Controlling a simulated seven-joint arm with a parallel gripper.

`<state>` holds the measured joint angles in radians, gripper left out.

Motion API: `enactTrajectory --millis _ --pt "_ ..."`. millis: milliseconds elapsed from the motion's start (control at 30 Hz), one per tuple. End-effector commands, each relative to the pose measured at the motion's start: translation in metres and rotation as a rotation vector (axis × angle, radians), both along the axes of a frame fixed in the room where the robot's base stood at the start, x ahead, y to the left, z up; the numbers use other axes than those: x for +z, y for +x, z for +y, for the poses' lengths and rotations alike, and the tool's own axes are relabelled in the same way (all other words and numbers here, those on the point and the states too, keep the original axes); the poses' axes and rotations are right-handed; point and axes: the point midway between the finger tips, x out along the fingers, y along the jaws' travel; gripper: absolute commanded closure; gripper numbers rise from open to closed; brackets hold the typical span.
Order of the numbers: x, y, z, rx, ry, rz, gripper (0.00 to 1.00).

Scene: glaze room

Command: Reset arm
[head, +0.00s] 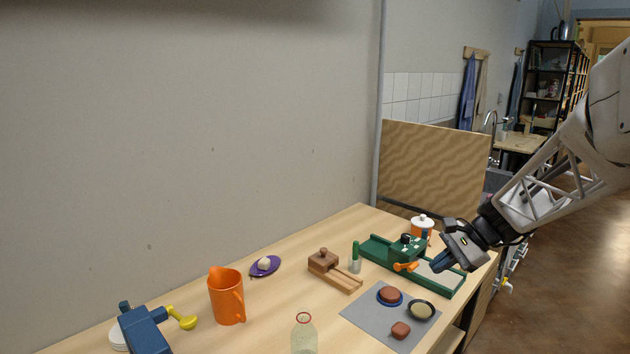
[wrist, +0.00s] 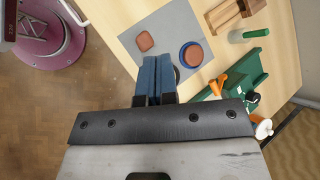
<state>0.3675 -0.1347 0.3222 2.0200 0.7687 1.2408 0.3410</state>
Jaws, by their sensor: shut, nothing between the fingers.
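My gripper (head: 441,262) hangs from the arm at the right, above the right end of the table (head: 280,295) near the green device. In the wrist view my gripper's blue fingers (wrist: 157,72) are pressed together, with nothing between them. The fingertips appear over the edge of the grey mat (wrist: 165,32) in that view. The gripper hides part of the green device (head: 376,250) in the head view.
On the mat are a brown disc on a blue dish (head: 390,295), a dark bowl (head: 421,309) and a reddish block (head: 400,330). An orange pitcher (head: 226,297), glass bottle (head: 304,335), wooden device (head: 330,270) and white-lidded orange jar (head: 422,223) stand around.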

Motion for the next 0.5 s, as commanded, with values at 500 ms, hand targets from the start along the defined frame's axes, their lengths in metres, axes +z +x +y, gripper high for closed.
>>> enactTrajectory --millis 500 --pt "0.025 -0.121 0.067 0.369 -0.351 -0.173 1.00"
